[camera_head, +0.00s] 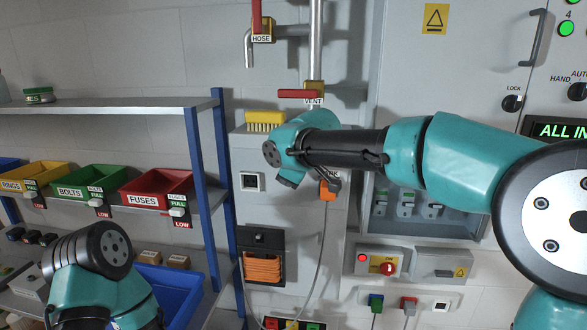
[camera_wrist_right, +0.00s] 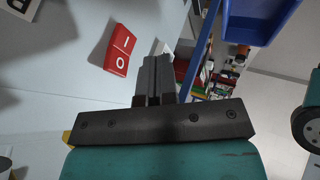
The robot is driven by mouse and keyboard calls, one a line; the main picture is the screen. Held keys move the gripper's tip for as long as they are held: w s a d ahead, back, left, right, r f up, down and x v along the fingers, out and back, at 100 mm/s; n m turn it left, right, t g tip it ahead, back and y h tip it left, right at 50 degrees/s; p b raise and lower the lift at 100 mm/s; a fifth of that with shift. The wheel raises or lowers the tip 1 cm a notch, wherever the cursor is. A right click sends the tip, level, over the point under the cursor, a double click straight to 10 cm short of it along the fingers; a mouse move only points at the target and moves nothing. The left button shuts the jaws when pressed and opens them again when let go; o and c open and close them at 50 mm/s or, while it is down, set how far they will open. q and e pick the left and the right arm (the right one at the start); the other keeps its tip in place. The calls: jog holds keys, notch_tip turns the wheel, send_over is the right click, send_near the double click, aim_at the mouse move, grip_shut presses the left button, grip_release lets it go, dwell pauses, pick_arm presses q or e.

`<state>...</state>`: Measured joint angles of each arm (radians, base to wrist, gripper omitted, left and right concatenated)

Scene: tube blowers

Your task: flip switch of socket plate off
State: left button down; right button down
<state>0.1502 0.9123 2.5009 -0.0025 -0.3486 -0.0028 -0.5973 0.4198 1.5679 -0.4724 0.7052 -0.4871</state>
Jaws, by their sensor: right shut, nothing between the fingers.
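The red rocker switch (camera_wrist_right: 120,50), marked I and O, is on a pale plate or wall face in the right wrist view. It is to the left of my right gripper's fingertips and slightly beyond them, with a visible gap. Which side is pressed in I cannot tell. My right gripper (camera_wrist_right: 156,80) is shut and empty. In the head view my right arm's wrist is in front of the wall panel, and the switch does not show there. An orange plug-like part (camera_head: 327,191) with a grey cable shows just right of my wrist. My left gripper is out of view.
Left of the panel (camera_head: 280,216) are shelves with a red fuses bin (camera_head: 157,187) and a blue post (camera_head: 194,150). A yellow brush (camera_head: 265,121) sits above my right wrist. A white-framed switch (camera_head: 252,182) and an orange coil (camera_head: 262,269) are nearby.

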jog(key=shift+w+d+r, duration=0.15)
jog(key=shift+w, duration=0.45)
jog(key=shift+w+d+r, duration=0.1)
jog(key=shift+w, duration=0.55)
jog(key=shift+w+d+r, duration=0.15)
jog(key=shift+w, duration=0.45)
jog(key=shift+w, duration=0.35)
jog(key=shift+r, duration=0.2)
jog(key=shift+r, duration=0.7)
